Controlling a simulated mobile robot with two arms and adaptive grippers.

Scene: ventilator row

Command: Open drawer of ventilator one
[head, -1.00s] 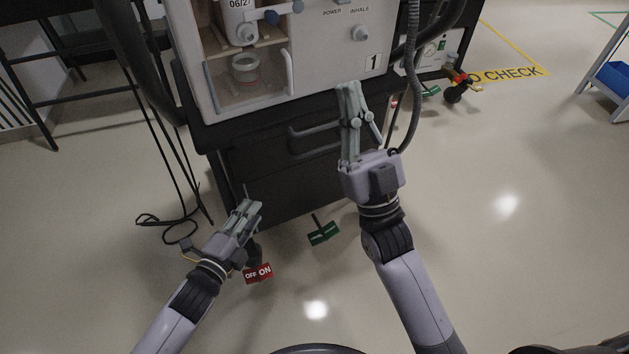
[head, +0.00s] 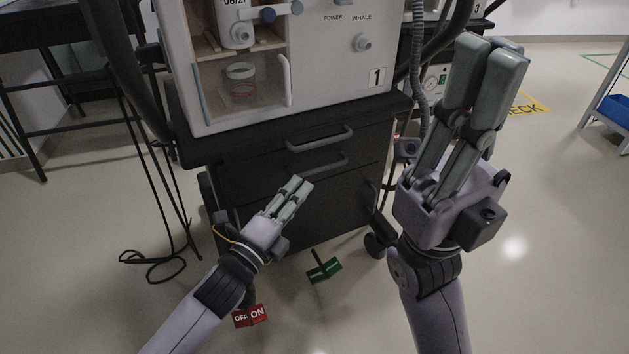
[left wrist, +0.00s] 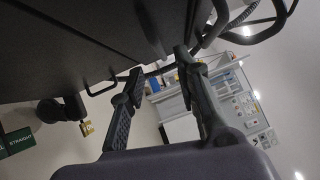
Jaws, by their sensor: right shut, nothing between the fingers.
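Ventilator one is a white unit (head: 330,80) marked 1, on a black cart. The upper drawer handle (head: 320,140) and a second handle (head: 318,167) just below show on the cart's dark front. Both drawers look closed. My left gripper (head: 299,183) is in front of the cart, just below the second handle; I cannot tell whether it touches. In the left wrist view its fingers (left wrist: 158,62) are apart with nothing seen between them. The dark cart front (left wrist: 70,40) fills the upper left there. My right gripper (head: 495,55) is shut and empty, raised right of the cart.
A green pedal (head: 324,268) and a red OFF/ON pedal (head: 251,316) are near the floor below the cart. Black cables (head: 150,262) lie at left. A hose (head: 419,70) hangs at the unit's right. Open floor lies to the right.

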